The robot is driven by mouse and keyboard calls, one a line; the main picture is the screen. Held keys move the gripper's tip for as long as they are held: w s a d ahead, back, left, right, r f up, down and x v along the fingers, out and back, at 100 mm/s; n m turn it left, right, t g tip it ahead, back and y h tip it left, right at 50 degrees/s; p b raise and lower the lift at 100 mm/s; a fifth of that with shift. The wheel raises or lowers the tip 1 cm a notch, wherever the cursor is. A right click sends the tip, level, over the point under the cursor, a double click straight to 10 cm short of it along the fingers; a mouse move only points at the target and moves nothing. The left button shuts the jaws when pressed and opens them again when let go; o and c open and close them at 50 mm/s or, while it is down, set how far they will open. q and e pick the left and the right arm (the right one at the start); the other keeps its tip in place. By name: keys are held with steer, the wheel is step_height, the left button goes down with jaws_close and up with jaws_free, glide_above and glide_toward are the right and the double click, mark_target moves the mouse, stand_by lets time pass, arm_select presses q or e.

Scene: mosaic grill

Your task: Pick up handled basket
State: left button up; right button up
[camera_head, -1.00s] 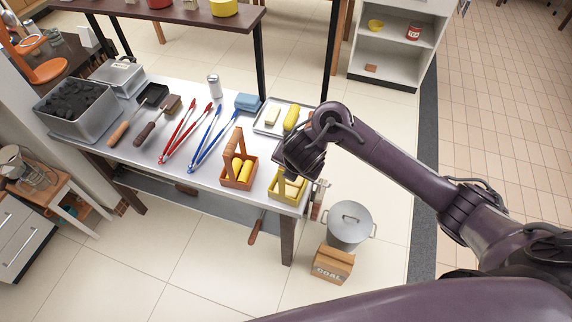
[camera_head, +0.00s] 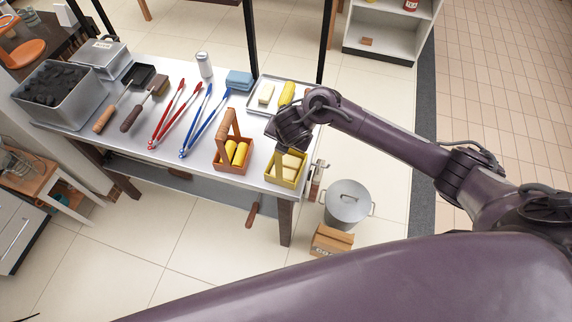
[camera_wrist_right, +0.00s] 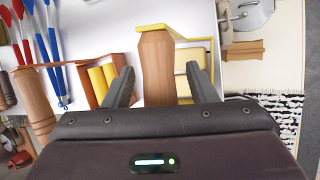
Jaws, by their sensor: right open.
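A yellow handled basket (camera_head: 298,174) with pale blocks in it stands at the right front corner of the metal table; my right gripper partly hides its handle. An orange-brown handled basket (camera_head: 219,158) with yellow rolls in it stands to its left. My right gripper (camera_wrist_right: 161,88) is open above the yellow basket. In the right wrist view the yellow basket's wooden handle (camera_wrist_right: 157,66) lies between the two fingers, with a gap visible on each side. My left gripper is not in view.
Red tongs (camera_head: 174,116) and blue tongs (camera_head: 205,122) lie left of the baskets. A tray (camera_head: 262,103) with yellow food is behind my right gripper. A lidded pot (camera_head: 348,204) and a cardboard box (camera_head: 331,240) stand on the floor by the table.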

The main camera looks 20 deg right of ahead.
steer(key=shift+s, duration=0.1)
steer(key=shift+f, duration=0.2)
stand_by(0.4)
jaws_close()
stand_by(0.4)
steer(key=shift+f, duration=0.1)
stand_by(0.9)
